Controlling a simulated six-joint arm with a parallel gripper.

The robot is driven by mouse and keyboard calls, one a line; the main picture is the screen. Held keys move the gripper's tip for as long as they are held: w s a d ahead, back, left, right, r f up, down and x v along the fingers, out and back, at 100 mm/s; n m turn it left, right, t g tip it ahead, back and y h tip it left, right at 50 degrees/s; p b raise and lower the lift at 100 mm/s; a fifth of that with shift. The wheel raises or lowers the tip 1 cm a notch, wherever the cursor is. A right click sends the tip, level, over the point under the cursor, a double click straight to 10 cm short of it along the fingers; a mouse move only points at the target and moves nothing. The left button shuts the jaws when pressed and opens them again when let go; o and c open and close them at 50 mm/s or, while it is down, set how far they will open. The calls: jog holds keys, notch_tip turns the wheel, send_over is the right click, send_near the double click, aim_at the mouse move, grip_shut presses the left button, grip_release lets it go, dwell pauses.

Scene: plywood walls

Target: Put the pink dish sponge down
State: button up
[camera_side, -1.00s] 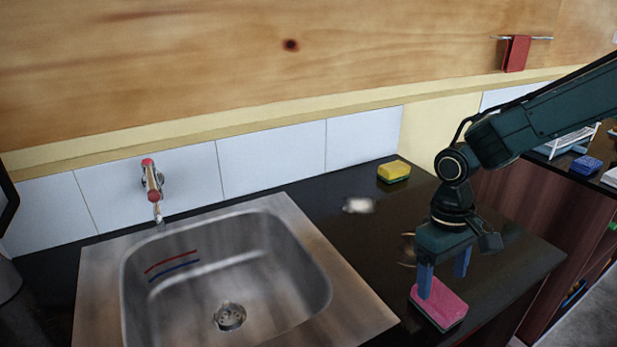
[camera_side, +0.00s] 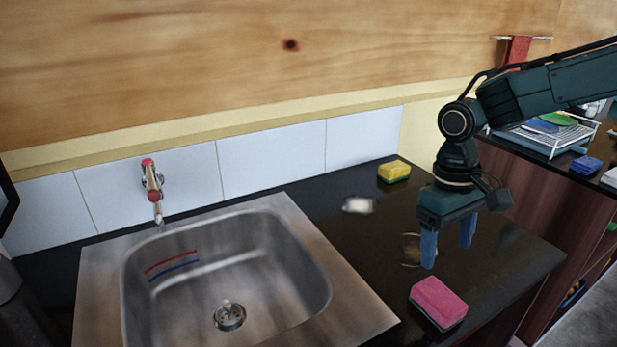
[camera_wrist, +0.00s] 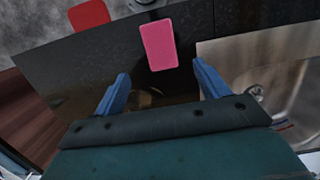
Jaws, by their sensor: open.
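The pink dish sponge (camera_side: 439,301) lies flat on the dark countertop, to the right of the sink, near the counter's front edge. My gripper (camera_side: 448,258) is above the counter, up and behind the sponge, apart from it. Its two blue fingers are spread with nothing between them. In the wrist view the sponge (camera_wrist: 159,45) lies beyond the open fingertips (camera_wrist: 160,82), clear of both.
The steel sink (camera_side: 350,318) with a tap (camera_side: 152,187) fills the left. A yellow sponge (camera_side: 393,171) and a blurred white item (camera_side: 358,205) sit at the back of the counter. A round brownish thing (camera_side: 411,250) lies by my gripper. A dish rack (camera_side: 550,138) stands far right.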

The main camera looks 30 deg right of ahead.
jog(key=s+d+r+t, duration=0.3)
jog(key=s+d+r, duration=0.1)
jog(key=s, duration=0.3)
jog(key=s+d+r+t, duration=0.3)
jog(key=s+r+t, duration=0.1)
jog(key=s, duration=0.3)
jog(key=shift+s+d+r, duration=0.3)
jog(key=shift+d+r, duration=0.05)
jog(key=shift+r, duration=0.2)
jog(key=shift+o, duration=0.5)
jog(key=o, duration=0.5)
jog(key=shift+w, duration=0.1)
